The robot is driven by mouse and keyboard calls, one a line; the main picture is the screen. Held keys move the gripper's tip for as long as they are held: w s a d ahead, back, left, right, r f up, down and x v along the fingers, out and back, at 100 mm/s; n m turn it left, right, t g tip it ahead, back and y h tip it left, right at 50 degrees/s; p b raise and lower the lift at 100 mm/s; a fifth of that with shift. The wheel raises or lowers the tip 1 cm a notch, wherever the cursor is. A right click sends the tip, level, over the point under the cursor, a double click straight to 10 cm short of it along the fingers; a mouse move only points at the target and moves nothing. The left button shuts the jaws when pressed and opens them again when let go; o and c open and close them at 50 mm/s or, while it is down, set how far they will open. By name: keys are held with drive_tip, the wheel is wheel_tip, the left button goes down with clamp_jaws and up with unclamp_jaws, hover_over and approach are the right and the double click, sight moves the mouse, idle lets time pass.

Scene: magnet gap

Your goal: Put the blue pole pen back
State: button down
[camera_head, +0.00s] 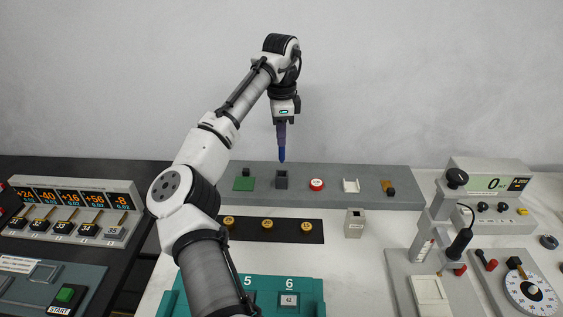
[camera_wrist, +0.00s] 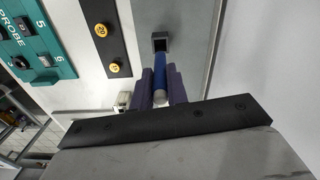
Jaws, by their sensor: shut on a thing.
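My gripper (camera_head: 282,125) is shut on the blue pole pen (camera_head: 282,152) and holds it upright, tip down, above the grey panel. In the wrist view the blue pen (camera_wrist: 159,68) stands between the purple fingers of my gripper (camera_wrist: 160,85). A small dark grey square holder (camera_head: 281,180) with an opening stands on the panel under the pen. In the wrist view this holder (camera_wrist: 160,41) lies just past the pen's far end. A gap shows between the pen tip and the holder in the head view.
The long grey panel (camera_head: 400,187) also bears a green pad (camera_head: 244,184), a red button (camera_head: 316,184), a white bracket (camera_head: 351,185) and an orange-brown part (camera_head: 387,187). A black strip with yellow discs (camera_head: 267,225) and a grey box (camera_head: 355,223) stand in front. Instruments (camera_head: 487,190) fill the right.

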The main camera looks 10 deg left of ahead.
sight(281, 159)
wheel_tip(281, 159, down, 8)
drive_tip(key=shift+f+p, duration=0.1)
drive_tip(key=shift+p, duration=0.45)
drive_tip(key=c, duration=1.4)
unclamp_jaws()
drive_tip(key=shift+f, duration=0.1)
wheel_tip(281, 159, up, 12)
drive_tip(key=shift+r+b, duration=0.15)
drive_tip(key=shift+b, duration=0.4)
